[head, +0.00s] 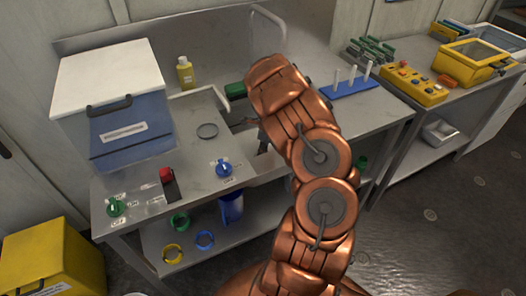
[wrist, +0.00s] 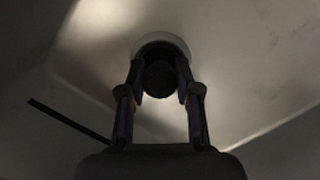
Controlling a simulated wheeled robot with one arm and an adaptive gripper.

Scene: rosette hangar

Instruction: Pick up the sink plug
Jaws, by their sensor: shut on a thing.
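In the wrist view, the sink plug (wrist: 159,78) is a dark round piece at the pale round drain (wrist: 162,42) in the floor of the basin. My gripper (wrist: 160,95) points down into the basin, one finger on each side of the plug, shut on it. I cannot tell whether the plug is seated in the drain or just above it. In the head view, my copper arm reaches over the sink (head: 246,124) in the metal counter and hides the plug and most of the gripper.
A blue rack (head: 349,88) stands right. Coloured rings (head: 205,240) lie on the lower shelf.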

